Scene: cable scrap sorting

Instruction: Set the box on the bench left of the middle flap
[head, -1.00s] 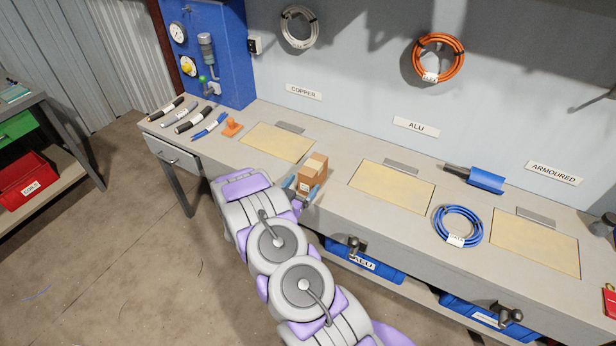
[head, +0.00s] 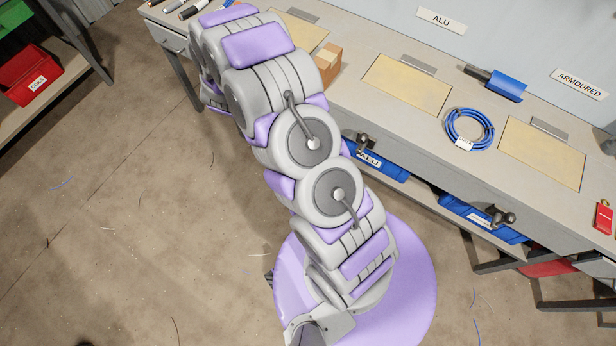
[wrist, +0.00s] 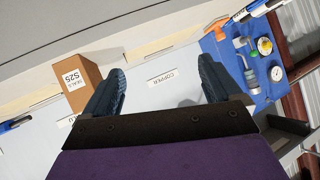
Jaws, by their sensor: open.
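The brown cardboard box (head: 322,68) stands on the bench (head: 366,48), just left of the middle flap (head: 407,83), the tan panel below the ALU sign. In the wrist view the box (wrist: 82,85) shows a white label reading S25. My gripper (wrist: 162,75) is open with nothing between its fingers. The box lies to the left of its left finger in that view, apart from the gripper. In the head view my arm hides the gripper and part of the box's left side.
The copper flap (head: 308,36) is partly hidden by my arm. A blue cable coil (head: 469,129) and a blue scoop (head: 502,85) lie on the bench right of the middle flap. The floor in front is mostly clear.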

